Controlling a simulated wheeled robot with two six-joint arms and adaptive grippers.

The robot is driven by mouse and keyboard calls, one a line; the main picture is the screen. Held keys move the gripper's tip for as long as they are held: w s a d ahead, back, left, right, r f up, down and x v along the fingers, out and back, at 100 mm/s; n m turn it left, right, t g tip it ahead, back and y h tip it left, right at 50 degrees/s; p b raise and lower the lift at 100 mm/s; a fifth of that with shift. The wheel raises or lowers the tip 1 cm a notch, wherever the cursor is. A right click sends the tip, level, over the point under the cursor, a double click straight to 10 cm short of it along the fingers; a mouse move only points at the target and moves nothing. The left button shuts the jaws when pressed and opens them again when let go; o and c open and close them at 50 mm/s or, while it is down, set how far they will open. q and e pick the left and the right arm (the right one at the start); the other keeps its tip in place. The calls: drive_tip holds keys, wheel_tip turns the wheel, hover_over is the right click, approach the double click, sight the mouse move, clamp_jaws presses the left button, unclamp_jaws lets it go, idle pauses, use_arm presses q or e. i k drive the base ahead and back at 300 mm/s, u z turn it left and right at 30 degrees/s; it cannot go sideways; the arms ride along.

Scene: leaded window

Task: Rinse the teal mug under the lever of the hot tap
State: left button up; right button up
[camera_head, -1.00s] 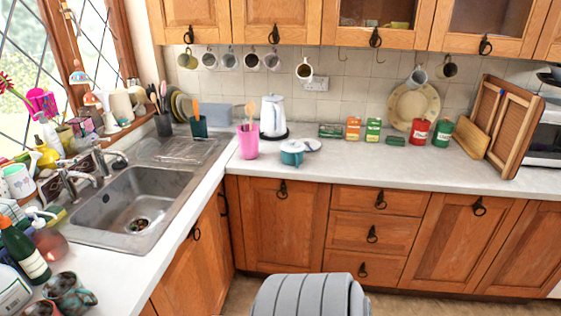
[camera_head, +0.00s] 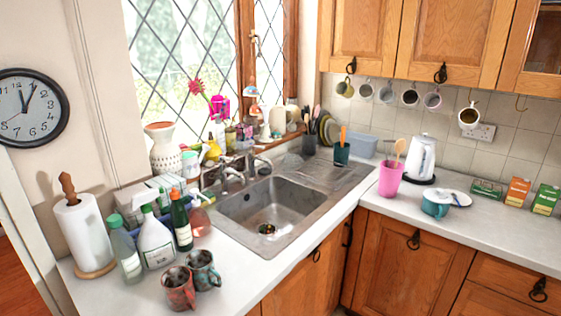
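Two mottled mugs stand upright on the counter left of the sink. One is a teal-grey mug (camera_head: 203,271); the other is a reddish mug with teal patches (camera_head: 178,289). They stand side by side, close together. The sink (camera_head: 272,212) is a steel basin with a dark drain. Two chrome taps, a left tap (camera_head: 230,174) and a right tap (camera_head: 257,164), stand at its back edge under the window. I cannot tell from their markings which is hot, and their levers are small in view. Neither of my grippers is in view.
Spray bottles (camera_head: 155,238), a dark green bottle (camera_head: 181,222) and a paper towel roll (camera_head: 82,235) crowd the counter behind and left of the mugs. The basin is empty.

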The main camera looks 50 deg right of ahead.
sight(222, 157)
drive_tip(key=u, duration=2.75)
drive_tip(key=k, duration=1.55)
drive_tip(key=z, duration=2.2)
